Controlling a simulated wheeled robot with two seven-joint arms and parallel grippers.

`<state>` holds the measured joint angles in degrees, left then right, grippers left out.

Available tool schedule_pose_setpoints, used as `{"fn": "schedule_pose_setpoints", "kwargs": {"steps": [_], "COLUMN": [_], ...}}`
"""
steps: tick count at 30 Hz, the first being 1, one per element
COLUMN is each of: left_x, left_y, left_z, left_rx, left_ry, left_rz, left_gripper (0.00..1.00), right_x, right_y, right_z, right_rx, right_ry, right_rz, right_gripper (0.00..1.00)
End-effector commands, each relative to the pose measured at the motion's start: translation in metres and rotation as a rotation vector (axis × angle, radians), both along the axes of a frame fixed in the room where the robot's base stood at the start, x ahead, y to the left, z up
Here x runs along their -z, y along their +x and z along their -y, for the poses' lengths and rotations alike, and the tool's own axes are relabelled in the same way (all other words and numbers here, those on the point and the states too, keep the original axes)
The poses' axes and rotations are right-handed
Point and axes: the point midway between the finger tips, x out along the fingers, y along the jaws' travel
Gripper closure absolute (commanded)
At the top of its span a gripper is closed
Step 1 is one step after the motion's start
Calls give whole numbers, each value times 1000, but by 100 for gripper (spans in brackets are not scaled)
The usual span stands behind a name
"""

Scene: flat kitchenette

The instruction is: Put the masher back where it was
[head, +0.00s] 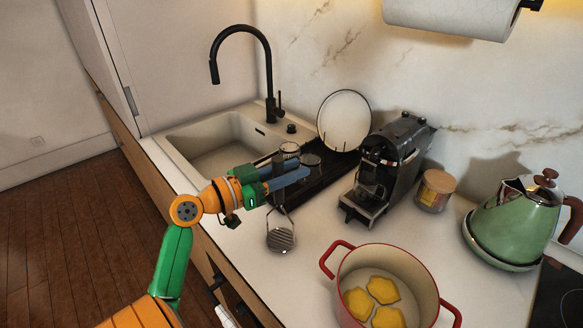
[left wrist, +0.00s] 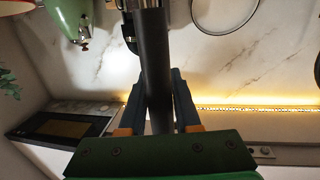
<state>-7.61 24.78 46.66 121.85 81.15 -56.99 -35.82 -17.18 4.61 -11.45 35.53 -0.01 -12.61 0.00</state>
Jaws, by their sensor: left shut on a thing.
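My left gripper (head: 290,178) is shut on the dark handle of the masher. The masher's round slotted metal head (head: 281,238) hangs below the fingers, over the white counter between the sink and the red pot (head: 342,286). I cannot tell whether the head touches the counter. In the left wrist view the masher's dark handle (left wrist: 155,60) runs between the two fingers (left wrist: 161,100). In the head view the gripper hides most of the handle. My right gripper is not in view.
The black drying rack (head: 322,177) holds a white plate (head: 344,118) and glasses. A sink (head: 185,140) with a black faucet is behind left. A coffee machine (head: 388,160), a lidded jar (head: 434,192) and a green kettle (head: 510,225) stand to the right. Yellow pieces (head: 383,290) lie in the pot.

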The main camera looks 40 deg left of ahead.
Motion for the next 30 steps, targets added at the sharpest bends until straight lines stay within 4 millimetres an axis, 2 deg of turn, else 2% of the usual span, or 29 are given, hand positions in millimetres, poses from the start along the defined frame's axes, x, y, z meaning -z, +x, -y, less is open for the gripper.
{"fn": "schedule_pose_setpoints", "kwargs": {"steps": [11, 12, 15, 26, 30], "left_x": [9, 9, 8, 4, 11], "left_y": [0, 0, 0, -2, -28], "left_z": [0, 0, 0, 0, -7], "left_rx": [0, 1, 1, 0, -1], "left_ry": [2, 3, 3, 2, 5], "left_rz": [3, 2, 2, 1, -1], "left_gripper": [100, 66, 39, 39, 39], "right_x": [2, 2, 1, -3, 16], "right_y": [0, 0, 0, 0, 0], "right_z": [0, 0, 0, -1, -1], "right_rx": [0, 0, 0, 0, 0], "right_ry": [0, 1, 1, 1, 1], "right_rz": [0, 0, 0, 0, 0], "right_gripper": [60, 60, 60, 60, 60]}}
